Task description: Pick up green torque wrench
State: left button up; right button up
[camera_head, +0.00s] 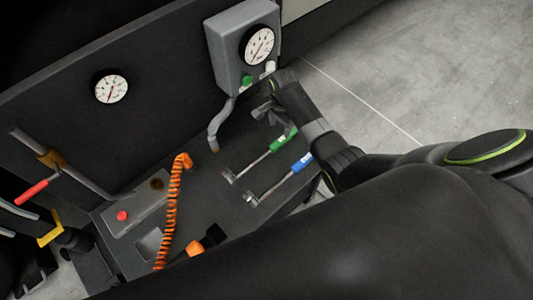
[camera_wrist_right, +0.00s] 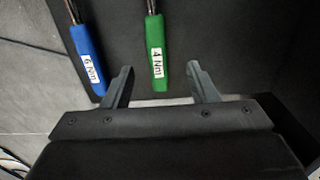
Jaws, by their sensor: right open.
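The green torque wrench (camera_head: 284,138) lies on the dark desk, its metal shaft and head pointing down-left. In the right wrist view its green handle (camera_wrist_right: 157,55), labelled 4 Nm, shows between the two fingers of my right gripper (camera_wrist_right: 159,68). The fingers are apart, and I cannot tell how far above the handle they are. In the head view my right gripper (camera_head: 266,110) is at the handle's upper end, partly hiding it.
A blue wrench (camera_head: 301,162), labelled 6 Nm, lies beside the green one. A gauge box (camera_head: 233,60) with a curved pipe (camera_head: 215,133) stands close behind my right gripper. An orange coiled cord (camera_head: 173,205) and a panel with a red button (camera_head: 122,215) are to the left.

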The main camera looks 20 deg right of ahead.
aim_at(279, 141)
notch_tip(279, 141, down, 3)
jog(key=f, duration=0.1)
jog(key=f+b, duration=0.1)
jog(key=f, duration=0.3)
jog(key=shift+s+f+b, duration=0.1)
jog(key=shift+s+b, duration=0.2)
jog(key=shift+b, duration=0.1)
grip_shut()
